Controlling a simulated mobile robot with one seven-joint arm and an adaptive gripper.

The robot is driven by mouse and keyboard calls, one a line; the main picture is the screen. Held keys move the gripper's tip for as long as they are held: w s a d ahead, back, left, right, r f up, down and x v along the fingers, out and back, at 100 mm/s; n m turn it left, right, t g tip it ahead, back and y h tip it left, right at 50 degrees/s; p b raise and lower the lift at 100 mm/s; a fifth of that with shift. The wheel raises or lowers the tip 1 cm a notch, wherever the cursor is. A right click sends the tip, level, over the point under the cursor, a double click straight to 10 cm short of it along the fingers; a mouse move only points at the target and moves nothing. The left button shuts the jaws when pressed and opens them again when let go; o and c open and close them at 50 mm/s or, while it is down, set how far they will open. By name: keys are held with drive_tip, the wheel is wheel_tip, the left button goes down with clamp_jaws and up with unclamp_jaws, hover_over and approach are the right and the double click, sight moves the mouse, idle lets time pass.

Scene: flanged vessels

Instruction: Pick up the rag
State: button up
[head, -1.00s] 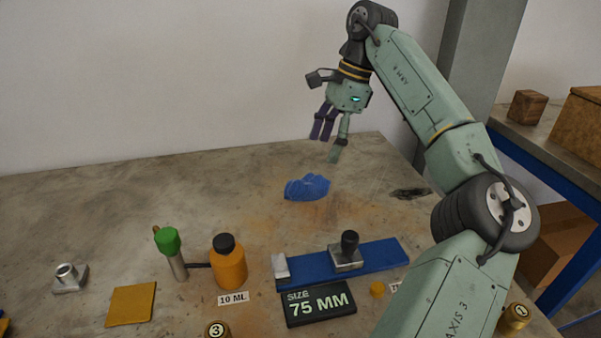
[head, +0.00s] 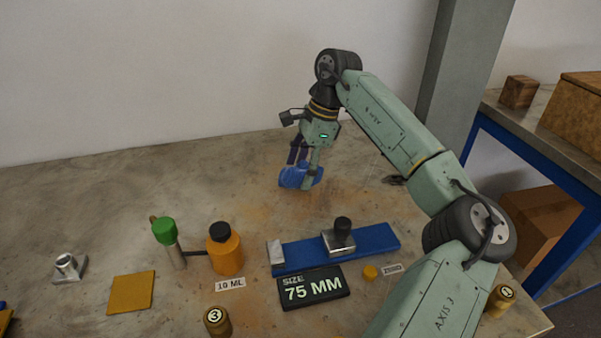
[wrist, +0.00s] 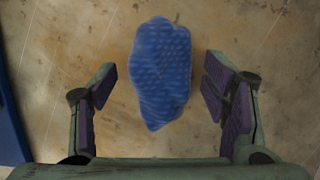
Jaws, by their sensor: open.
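The rag (head: 293,178) is a crumpled blue cloth lying on the table toward the back. In the wrist view the rag (wrist: 161,73) lies between and slightly ahead of the two fingers, with bare table on each side of it. My gripper (head: 305,176) points down over the rag in the head view, and a finger partly hides the cloth. In the wrist view my gripper (wrist: 158,88) is open, its purple pads apart from the rag on both sides.
A blue rail with a clamp block (head: 375,239) lies in front of the rag. An orange bottle (head: 226,255), a green-capped tool (head: 164,231) and a "75 MM" sign (head: 312,288) stand nearer the front. The table around the rag is mostly clear.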

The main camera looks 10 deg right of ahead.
drive_tip(key=shift+c, duration=0.3)
drive_tip(key=c, duration=1.2)
